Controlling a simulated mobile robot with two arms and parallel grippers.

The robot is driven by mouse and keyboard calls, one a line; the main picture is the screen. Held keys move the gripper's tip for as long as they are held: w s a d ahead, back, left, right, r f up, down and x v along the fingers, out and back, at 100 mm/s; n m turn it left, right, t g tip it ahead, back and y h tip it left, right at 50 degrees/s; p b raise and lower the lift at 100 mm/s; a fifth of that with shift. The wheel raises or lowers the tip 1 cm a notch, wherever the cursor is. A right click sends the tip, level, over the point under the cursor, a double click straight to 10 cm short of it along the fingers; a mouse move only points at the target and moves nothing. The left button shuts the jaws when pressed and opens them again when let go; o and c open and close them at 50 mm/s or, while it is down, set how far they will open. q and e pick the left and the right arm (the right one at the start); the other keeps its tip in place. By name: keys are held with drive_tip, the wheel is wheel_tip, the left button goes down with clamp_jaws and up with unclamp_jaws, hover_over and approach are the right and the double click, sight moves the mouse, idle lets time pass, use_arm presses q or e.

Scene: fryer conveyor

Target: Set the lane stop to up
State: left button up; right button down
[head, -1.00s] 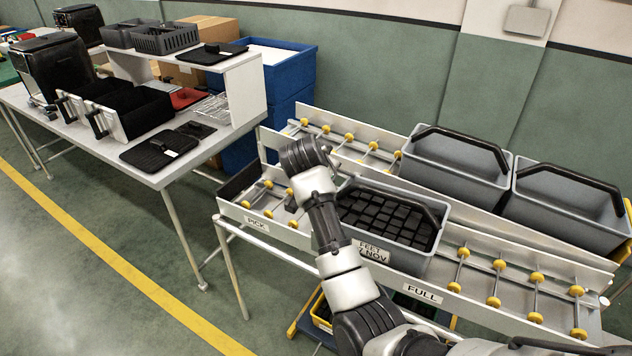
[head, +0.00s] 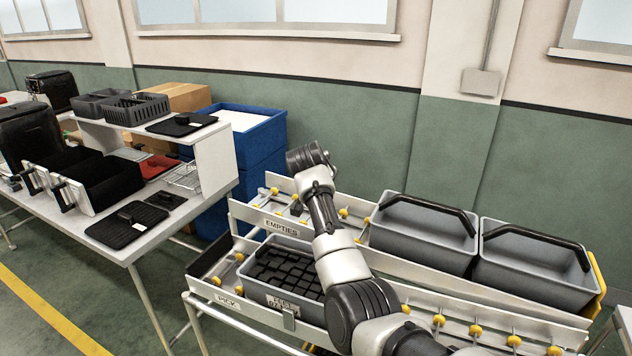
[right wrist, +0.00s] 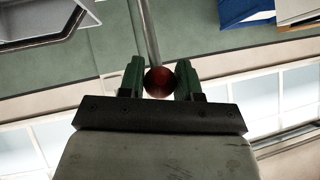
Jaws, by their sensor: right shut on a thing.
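In the right wrist view my right gripper (right wrist: 160,76) is shut on a round red knob (right wrist: 159,83), with a green finger pad on each side. A metal rod (right wrist: 144,30) runs from the knob to the top of the picture. In the head view my right arm reaches up across the lanes, and the dark gripper end (head: 308,158) is above the EMPTIES lane; the knob is hidden there. A grey tote (head: 262,296) with black pieces sits on the front lane near the PICK label (head: 228,301). The lane stop cannot be made out clearly. My left gripper is not in view.
Two empty grey totes (head: 418,237) (head: 530,270) with black handles stand on the back lane. Yellow-wheeled rollers (head: 475,330) are bare right of my arm. A blue bin (head: 262,140) and a white worktable (head: 135,250) with trays and baskets are at left.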

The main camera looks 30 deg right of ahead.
drive_tip(key=shift+w+d+r, duration=0.1)
drive_tip(key=shift+d, duration=0.05)
drive_tip(key=c, duration=0.8)
unclamp_jaws()
drive_tip(key=shift+s+a+r, duration=0.25)
drive_tip(key=shift+s+a, duration=0.1)
drive_tip(key=b+v, duration=0.3)
drive_tip(key=v, duration=0.6)
drive_tip(key=shift+s+a+r, duration=0.1)
drive_tip(key=shift+s+r, duration=0.05)
drive_tip(key=shift+r, duration=0.1)
